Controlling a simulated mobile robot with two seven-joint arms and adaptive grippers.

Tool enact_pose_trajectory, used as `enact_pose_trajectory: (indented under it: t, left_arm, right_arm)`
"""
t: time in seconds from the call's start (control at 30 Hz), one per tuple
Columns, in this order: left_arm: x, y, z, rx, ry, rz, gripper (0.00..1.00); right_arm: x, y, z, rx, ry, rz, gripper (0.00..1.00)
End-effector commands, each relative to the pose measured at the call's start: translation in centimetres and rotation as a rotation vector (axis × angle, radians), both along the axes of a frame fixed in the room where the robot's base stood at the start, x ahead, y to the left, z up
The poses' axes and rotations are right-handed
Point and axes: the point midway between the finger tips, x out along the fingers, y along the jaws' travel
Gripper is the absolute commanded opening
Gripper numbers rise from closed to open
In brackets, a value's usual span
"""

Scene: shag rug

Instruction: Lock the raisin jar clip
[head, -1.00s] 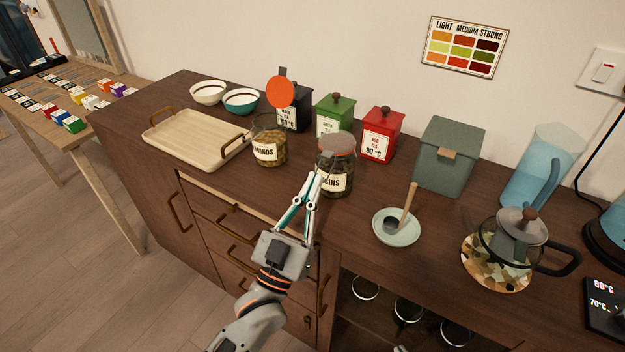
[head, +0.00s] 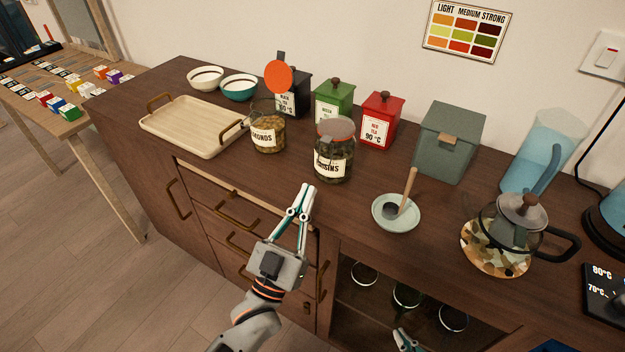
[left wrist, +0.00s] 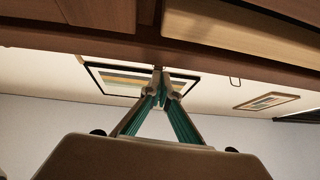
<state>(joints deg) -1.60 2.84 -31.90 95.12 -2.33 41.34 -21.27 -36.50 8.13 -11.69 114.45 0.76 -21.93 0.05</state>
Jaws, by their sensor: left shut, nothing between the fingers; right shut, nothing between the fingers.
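The raisin jar (head: 332,168) is dark-filled glass with a white label and stands upright on the brown counter (head: 262,185). Its reddish lid (head: 336,129) lies down over the mouth. The clip is too small to make out. My left gripper (head: 304,188) is shut and empty, in front of the jar and apart from it, near the counter's front edge. In the left wrist view its fingertips (left wrist: 161,74) meet, and the jar does not show. My right gripper (head: 402,335) is shut, only partly visible at the bottom edge, below the counter top.
An almond jar (head: 267,140) with its orange lid (head: 278,77) raised stands left of the raisin jar. A green tin (head: 333,103) and a red tin (head: 379,123) stand behind. A saucer (head: 395,222) with a scoop is to the right. A tray (head: 192,125) lies left.

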Motion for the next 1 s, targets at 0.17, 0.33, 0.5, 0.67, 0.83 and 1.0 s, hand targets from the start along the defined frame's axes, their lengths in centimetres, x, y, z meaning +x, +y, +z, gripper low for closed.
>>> enact_pose_trajectory:
  t: [0.17, 0.33, 0.5, 0.67, 0.83, 1.0]
  left_arm:
    - [-2.8, 1.3, -2.3, 0.002, 0.003, -0.001, 0.00]
    - [-4.8, 2.3, -3.7, 0.001, 0.002, -0.001, 0.00]
    - [-5.6, 2.7, -4.3, 0.000, 0.000, 0.000, 0.00]
    - [-5.8, 2.8, -4.4, 0.000, -0.001, 0.000, 0.00]
    - [-5.8, 2.8, -4.4, 0.000, 0.000, 0.000, 0.00]
    - [-5.8, 2.8, -4.3, 0.000, -0.001, 0.000, 0.00]
  right_arm:
    - [0.1, 0.0, 0.1, 0.001, -0.001, -0.001, 0.00]
    - [0.1, 0.0, 0.1, 0.001, -0.002, -0.001, 0.00]
    - [0.1, 0.0, 0.1, 0.001, -0.002, -0.001, 0.00]
    - [0.1, 0.0, 0.1, 0.002, -0.002, -0.002, 0.00]
    - [0.1, 0.0, 0.1, 0.002, -0.002, -0.002, 0.00]
    - [0.1, 0.0, 0.1, 0.002, -0.002, -0.002, 0.00]
